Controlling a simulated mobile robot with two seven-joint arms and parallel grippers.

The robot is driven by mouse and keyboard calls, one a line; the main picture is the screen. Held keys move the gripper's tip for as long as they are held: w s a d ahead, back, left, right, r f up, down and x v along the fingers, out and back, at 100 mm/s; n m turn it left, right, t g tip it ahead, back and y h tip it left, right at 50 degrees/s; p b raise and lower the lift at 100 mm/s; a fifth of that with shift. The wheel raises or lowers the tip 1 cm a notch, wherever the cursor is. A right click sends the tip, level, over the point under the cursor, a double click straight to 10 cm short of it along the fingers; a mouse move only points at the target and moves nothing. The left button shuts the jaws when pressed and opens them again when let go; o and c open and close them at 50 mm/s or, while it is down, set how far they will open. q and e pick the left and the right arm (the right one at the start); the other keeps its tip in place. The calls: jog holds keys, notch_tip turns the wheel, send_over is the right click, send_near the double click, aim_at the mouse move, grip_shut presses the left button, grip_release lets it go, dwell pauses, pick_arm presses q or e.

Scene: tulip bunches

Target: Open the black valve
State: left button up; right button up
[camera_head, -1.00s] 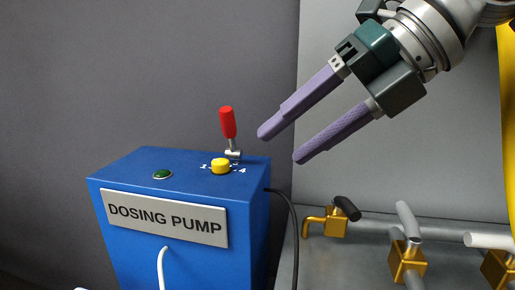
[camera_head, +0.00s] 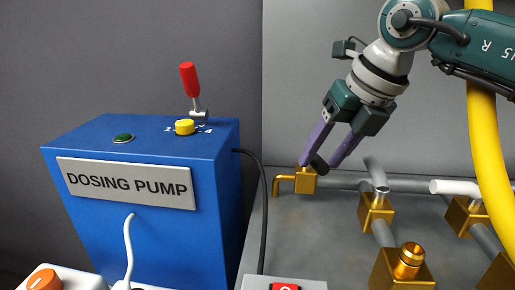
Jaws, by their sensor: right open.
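The black valve handle (camera_head: 319,164) sits on a small brass valve body (camera_head: 306,181) with a short brass spout on its left. My right gripper (camera_head: 317,165) reaches down from the upper right with its two purple fingers open. One finger is on the left of the black handle and the other on its right, so the handle shows between the fingertips. I cannot tell whether either finger touches it. Part of the handle is hidden by the fingers. My left gripper is not in view.
The blue dosing pump (camera_head: 215,215) with a red lever (camera_head: 190,80) stands at left. Brass valves with a grey handle (camera_head: 375,172) and a white handle (camera_head: 470,187) are on the right. A yellow hose (camera_head: 487,150) hangs at the right. A black cable (camera_head: 264,200) runs beside the pump.

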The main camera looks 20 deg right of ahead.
jog(key=shift+c, duration=0.4)
grip_shut()
dwell(1.0)
